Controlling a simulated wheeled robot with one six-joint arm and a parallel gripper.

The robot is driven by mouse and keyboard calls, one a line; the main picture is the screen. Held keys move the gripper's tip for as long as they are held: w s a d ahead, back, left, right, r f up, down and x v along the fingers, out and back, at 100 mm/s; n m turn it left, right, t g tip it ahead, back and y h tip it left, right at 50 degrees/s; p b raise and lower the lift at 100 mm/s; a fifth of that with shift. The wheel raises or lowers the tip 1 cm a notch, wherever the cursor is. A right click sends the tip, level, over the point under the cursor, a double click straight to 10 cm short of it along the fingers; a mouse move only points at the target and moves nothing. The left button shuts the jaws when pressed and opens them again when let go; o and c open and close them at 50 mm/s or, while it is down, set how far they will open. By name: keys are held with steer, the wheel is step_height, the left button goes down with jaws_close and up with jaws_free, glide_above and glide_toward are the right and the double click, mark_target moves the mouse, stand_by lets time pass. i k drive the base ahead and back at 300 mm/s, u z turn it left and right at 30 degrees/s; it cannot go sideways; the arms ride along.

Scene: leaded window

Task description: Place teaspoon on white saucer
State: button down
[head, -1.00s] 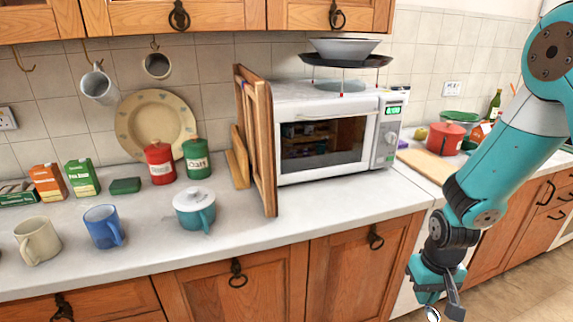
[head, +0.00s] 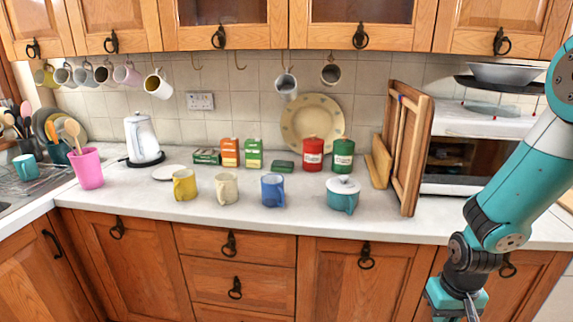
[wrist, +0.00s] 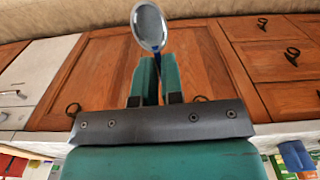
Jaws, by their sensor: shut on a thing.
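The teaspoon (wrist: 149,27) shows in the wrist view as a shiny metal bowl beyond my fingertips. My gripper (wrist: 156,72) is shut on its handle, and the bowl points away from the palm. In the head view my gripper (head: 468,306) is at the lower right, in front of the cupboard doors and below the counter top, partly cut off by the frame. A flat white saucer (head: 168,172) lies on the counter at the left, behind the yellow mug (head: 185,185). It looks empty and is far to the left of my gripper.
A beige mug (head: 227,188), a blue mug (head: 272,190) and a teal lidded pot (head: 343,195) stand along the counter (head: 310,222). A kettle (head: 141,140) and a pink tumbler (head: 88,168) are at the left. A wooden rack (head: 405,150) stands upright at the right.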

mark_target(170, 173)
steer(key=u, duration=2.2)
steer(key=i, duration=1.45)
steer(key=z, duration=0.3)
